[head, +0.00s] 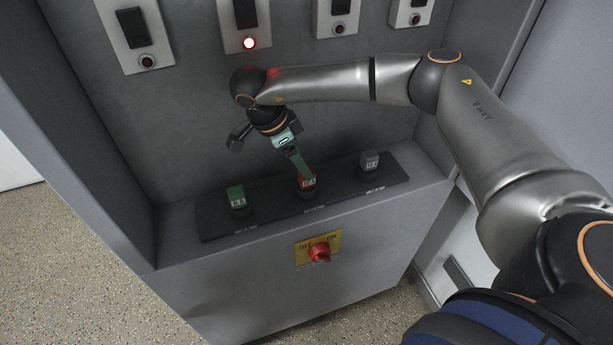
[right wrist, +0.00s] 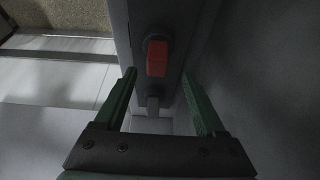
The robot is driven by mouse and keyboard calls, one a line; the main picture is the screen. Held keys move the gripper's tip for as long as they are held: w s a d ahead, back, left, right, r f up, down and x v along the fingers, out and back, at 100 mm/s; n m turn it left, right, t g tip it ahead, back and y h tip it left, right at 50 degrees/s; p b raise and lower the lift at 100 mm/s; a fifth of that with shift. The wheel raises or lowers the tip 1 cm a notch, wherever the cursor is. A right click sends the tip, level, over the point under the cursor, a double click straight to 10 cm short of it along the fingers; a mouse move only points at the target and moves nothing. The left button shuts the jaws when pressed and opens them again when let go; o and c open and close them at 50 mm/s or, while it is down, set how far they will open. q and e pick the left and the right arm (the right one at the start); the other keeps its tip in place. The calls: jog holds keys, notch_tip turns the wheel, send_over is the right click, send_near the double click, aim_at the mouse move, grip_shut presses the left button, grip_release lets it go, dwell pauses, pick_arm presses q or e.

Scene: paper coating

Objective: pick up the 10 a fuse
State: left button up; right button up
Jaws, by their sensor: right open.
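Three fuses stand upright in a row on a black strip (head: 270,211): a green one (head: 237,197) at left, a red one (head: 306,182) in the middle and a grey one (head: 369,162) at right. Their white ratings are too small to read surely, so I cannot tell which is the 10 A fuse. My right gripper (head: 301,168) is over the red fuse, partly covering it. In the right wrist view its green fingers (right wrist: 158,90) are apart and empty, and the red fuse (right wrist: 157,58) shows ahead of the fingertips. My left gripper is out of view.
The strip lies on the ledge of a grey cabinet (head: 190,290) with side walls. Several switch plates are on the back panel; one has a lit red lamp (head: 249,43). A red rotary knob (head: 320,252) on a yellow plate sits on the front below the ledge.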

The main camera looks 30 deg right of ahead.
aim_at(304, 184)
jog(key=x, duration=0.4)
jog(key=shift+s+f+p, duration=0.25)
jog(key=shift+p, duration=0.15)
jog(key=shift+c, duration=0.2)
grip_shut()
